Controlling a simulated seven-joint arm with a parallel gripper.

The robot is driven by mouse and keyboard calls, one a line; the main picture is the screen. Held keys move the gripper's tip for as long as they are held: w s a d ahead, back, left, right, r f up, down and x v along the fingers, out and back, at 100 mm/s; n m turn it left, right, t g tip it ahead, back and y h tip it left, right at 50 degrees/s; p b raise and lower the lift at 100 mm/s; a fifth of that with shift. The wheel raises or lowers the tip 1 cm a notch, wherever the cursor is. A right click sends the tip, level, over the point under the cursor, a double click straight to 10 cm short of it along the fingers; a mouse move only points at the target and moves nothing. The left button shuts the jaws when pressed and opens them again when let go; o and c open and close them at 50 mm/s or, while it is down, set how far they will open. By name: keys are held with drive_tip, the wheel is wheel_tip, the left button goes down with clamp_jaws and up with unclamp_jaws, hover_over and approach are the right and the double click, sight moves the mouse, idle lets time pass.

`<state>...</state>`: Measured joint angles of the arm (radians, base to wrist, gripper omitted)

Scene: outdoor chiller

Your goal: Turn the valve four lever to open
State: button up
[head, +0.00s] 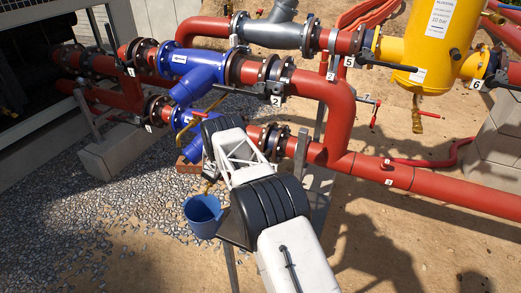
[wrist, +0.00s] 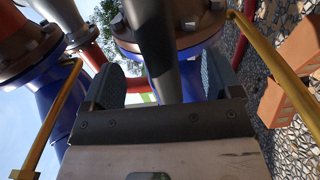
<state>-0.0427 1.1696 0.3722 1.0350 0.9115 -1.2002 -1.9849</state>
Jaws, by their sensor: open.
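I cannot make out a number four label or its lever for certain in the head view; my arm covers part of the lower pipe run. My gripper (wrist: 160,85) is open in the wrist view, with one dark finger on each side. A dark grey bar (wrist: 152,35) passes between the fingers, and I cannot tell whether it is the lever or whether a finger touches it. In the head view, my gripper is largely hidden by my wrist, close to the lower blue valve body (head: 184,117).
A large blue pipe fitting (head: 190,67) and red pipes (head: 340,105) stand close around. Yellow rods (wrist: 268,62) flank the gripper in the wrist view. A blue bucket (head: 203,214) stands on the gravel. A yellow tank (head: 440,40) is at the right. Open ground lies in front.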

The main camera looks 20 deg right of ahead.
drive_tip(key=shift+a, duration=0.1)
drive_tip(key=v, duration=0.7)
idle(0.5)
drive_tip(key=shift+r, duration=0.1)
drive_tip(key=v, duration=0.7)
drive_tip(key=shift+s+a, duration=0.2)
drive_tip(key=shift+s, duration=0.1)
idle(0.4)
